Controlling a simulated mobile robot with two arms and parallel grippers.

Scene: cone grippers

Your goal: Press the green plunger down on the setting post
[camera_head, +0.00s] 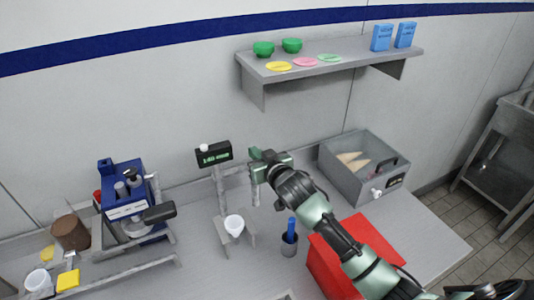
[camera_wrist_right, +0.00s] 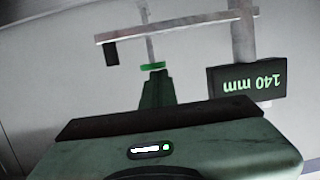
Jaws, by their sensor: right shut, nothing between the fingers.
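The setting post (camera_head: 221,190) stands on the counter with a black display reading 140 mm (camera_head: 213,153). In the right wrist view the display (camera_wrist_right: 247,80) appears upside down. A bright green ring (camera_wrist_right: 152,66) sits on a thin grey rod just beyond my fingers; it looks like the green plunger. In the head view my right gripper hides most of that part. My right gripper (camera_head: 256,160) is shut and empty, right of the display. Its fingers (camera_wrist_right: 157,88) appear very close to the green ring; I cannot tell whether they touch. My left gripper is not in view.
A white cup (camera_head: 234,226) sits at the post's foot. A blue machine (camera_head: 128,195) stands left. A wall shelf (camera_head: 340,65) hangs above.

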